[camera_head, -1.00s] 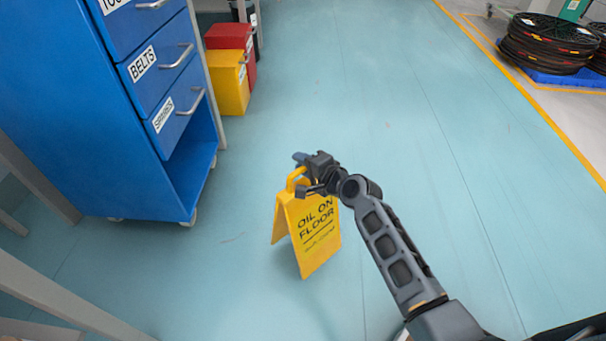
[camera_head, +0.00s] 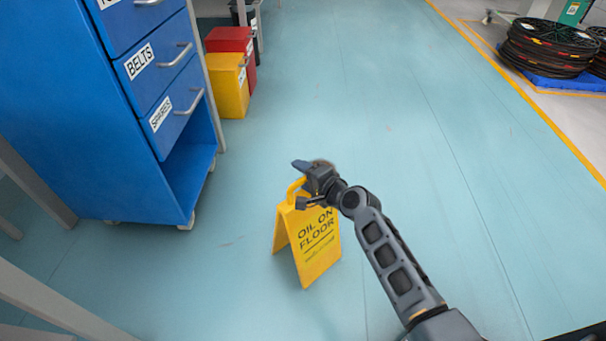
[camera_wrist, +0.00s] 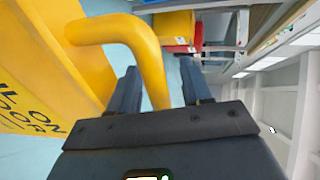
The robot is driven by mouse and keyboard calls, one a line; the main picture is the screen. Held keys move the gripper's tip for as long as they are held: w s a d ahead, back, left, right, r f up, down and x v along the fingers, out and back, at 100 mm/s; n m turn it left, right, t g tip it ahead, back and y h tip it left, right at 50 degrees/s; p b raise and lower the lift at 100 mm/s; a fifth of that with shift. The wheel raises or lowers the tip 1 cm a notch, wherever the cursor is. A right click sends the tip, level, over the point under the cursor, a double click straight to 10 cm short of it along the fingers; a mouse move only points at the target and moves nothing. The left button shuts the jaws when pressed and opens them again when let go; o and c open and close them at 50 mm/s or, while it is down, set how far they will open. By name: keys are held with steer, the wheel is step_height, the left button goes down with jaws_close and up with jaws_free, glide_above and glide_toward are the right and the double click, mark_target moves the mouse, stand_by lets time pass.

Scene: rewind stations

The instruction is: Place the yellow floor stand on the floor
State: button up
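The yellow floor stand (camera_head: 318,243), lettered "OIL ON FLOOR", is upright with its two panels spread; its feet appear to be on the blue-green floor (camera_head: 400,120). My gripper (camera_head: 298,184) is at the stand's top, with its fingers spread on either side of the looped handle (camera_head: 292,190). In the wrist view, the yellow handle (camera_wrist: 125,28) passes between the two dark fingers of my gripper (camera_wrist: 163,78). A gap shows between the handle and the right finger. The gripper body hides part of the handle's lower end.
A blue drawer cabinet (camera_head: 110,130) on casters stands to the left. Yellow (camera_head: 228,88) and red (camera_head: 230,40) bins are behind it. Black coils (camera_head: 550,45) lie on a blue pallet at far right, past a yellow line. Floor right of the stand is clear.

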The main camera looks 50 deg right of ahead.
steer(key=shift+r, duration=0.1)
steer(key=shift+s+r, duration=0.1)
steer(key=shift+s, duration=0.05)
steer(key=p+v, duration=0.3)
steer(key=v, duration=0.8)
steer(key=shift+s, duration=0.35)
steer(key=s+a+r+n+g, duration=0.1)
steer(key=s+a+r+n, duration=0.1)
steer(key=s+a+n, duration=0.9)
steer(key=s+a+r+n+t+y, duration=0.1)
steer(key=s+a+r+n, duration=0.3)
steer(key=s+r, duration=0.3)
steer(key=s+a+r+n+y, duration=0.1)
steer(key=s+a+r+n, duration=0.4)
steer(key=s+r, duration=0.3)
steer(key=shift+s+a+r+t+y, duration=0.2)
steer(key=shift+s+a+t+y, duration=0.1)
steer(key=shift+s+t+y, duration=0.15)
steer(key=shift+c, duration=0.8)
